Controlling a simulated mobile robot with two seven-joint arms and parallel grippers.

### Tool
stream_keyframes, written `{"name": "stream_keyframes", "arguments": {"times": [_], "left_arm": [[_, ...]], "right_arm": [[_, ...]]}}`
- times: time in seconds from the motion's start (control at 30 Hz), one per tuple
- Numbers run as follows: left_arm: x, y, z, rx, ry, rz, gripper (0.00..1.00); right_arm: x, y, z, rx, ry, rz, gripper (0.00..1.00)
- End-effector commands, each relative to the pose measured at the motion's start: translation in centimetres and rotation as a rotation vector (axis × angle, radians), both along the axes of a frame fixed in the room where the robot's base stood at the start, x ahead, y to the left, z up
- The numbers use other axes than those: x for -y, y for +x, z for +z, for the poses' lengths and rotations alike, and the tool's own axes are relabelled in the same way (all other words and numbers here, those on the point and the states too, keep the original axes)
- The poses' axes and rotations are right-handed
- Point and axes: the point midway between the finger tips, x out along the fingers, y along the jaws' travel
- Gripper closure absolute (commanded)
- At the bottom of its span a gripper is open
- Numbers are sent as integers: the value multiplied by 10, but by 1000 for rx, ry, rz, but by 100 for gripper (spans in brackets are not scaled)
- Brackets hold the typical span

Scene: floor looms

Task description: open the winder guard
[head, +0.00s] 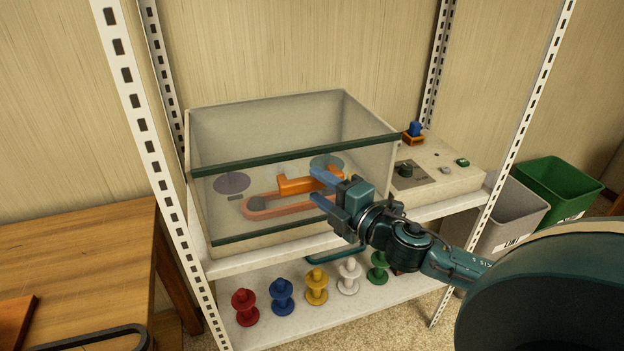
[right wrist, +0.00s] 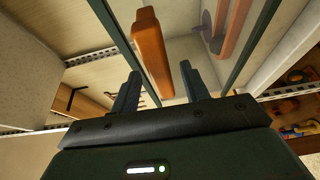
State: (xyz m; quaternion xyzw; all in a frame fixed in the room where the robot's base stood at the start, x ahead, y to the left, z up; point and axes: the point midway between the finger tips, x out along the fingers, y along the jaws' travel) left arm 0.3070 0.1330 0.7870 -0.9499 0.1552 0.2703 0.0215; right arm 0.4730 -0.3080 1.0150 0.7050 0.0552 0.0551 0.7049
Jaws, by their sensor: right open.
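The winder guard (head: 290,130) is a clear box with dark green edge bars, standing on the upper shelf. It looks closed. A bright orange handle (head: 296,185) shows at its front panel, and it also shows in the right wrist view (right wrist: 151,50). Behind the clear panel are a dull orange loop (head: 262,213) and grey discs. My right gripper (head: 321,188) is open and empty in front of the guard, at the handle's right end. In the right wrist view the handle's near end lies between the fingertips; contact is not clear. My left gripper is out of view.
A control box (head: 440,175) with knobs stands right of the guard. Several coloured spools (head: 316,287) stand on the lower shelf. White slotted posts (head: 150,160) frame the rack. A wooden table (head: 90,250) is at left; grey (head: 505,220) and green (head: 560,190) bins are at right.

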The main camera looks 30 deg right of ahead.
Motion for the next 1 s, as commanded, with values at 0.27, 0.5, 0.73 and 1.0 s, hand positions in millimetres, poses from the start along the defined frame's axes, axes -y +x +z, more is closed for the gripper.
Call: {"name": "stream_keyframes", "arguments": {"times": [0.27,0.5,0.73,1.0], "left_arm": [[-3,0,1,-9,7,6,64],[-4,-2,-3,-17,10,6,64],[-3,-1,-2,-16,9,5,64],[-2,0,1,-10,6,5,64]], "right_arm": [[-4,24,1,1,0,0,55],[-5,29,0,0,-1,0,55],[-5,28,0,0,0,1,61],[-5,28,0,0,0,1,83]]}}
